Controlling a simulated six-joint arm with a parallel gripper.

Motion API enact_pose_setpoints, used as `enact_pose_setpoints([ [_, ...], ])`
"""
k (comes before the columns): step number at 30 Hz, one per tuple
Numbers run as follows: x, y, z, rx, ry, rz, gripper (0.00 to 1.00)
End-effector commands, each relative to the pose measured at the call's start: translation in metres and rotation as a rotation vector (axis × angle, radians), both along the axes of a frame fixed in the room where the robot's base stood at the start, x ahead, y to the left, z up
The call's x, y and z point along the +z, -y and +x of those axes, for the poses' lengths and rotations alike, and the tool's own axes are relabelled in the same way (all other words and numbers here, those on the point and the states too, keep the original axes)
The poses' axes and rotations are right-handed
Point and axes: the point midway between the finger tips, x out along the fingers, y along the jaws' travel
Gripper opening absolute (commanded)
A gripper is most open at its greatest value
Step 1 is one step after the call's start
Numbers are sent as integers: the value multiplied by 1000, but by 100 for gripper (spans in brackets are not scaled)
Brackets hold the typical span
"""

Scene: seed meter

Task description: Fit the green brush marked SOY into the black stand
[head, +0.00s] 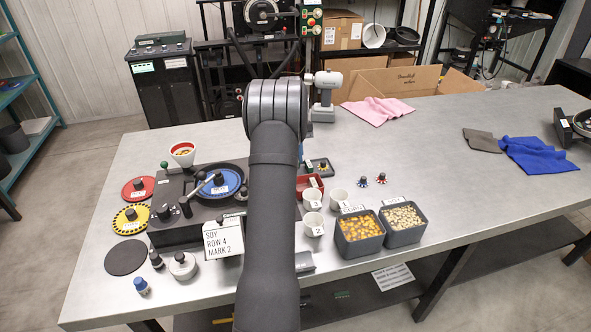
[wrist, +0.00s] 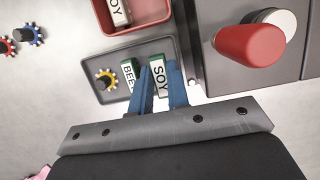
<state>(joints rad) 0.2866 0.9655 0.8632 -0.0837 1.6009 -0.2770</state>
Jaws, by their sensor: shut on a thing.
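My gripper (wrist: 162,72) is shut on the green brush marked SOY (wrist: 160,74), a small block with a white label, between its blue fingers. The brush is over or in a shallow dark grey tray (wrist: 165,47); I cannot tell whether it touches the tray floor. A second green block, its label reading BEE before a finger covers it (wrist: 129,73), stands just left of it. The black stand (head: 160,232) with the blue disc (head: 222,184) is left of my arm in the head view. Its edge also shows at right in the wrist view (wrist: 209,72).
A red bin (wrist: 155,12) holding a SOY-labelled item adjoins the tray. A red knob (wrist: 248,46) rises at right. A yellow-toothed wheel (wrist: 106,79) lies in the tray. White cups (head: 313,224) and seed bins (head: 359,240) stand right of my arm.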

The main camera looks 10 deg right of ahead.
Motion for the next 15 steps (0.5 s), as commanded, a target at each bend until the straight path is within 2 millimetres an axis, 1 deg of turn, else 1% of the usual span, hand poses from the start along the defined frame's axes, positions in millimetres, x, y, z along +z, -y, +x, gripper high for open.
enact_pose_setpoints([
  [4,5,0,0,1,1,-1,0],
  [7,21,-1,-2,4,4,-1,0],
  [8,28,-2,-3,7,5,-1,0],
  [11,61,-5,-9,13,7,-1,0],
  [12,76,-6,-13,16,7,-1,0],
  [14,98,-10,-19,20,7,-1,0],
  [15,112,-15,-23,22,7,-1,0],
])
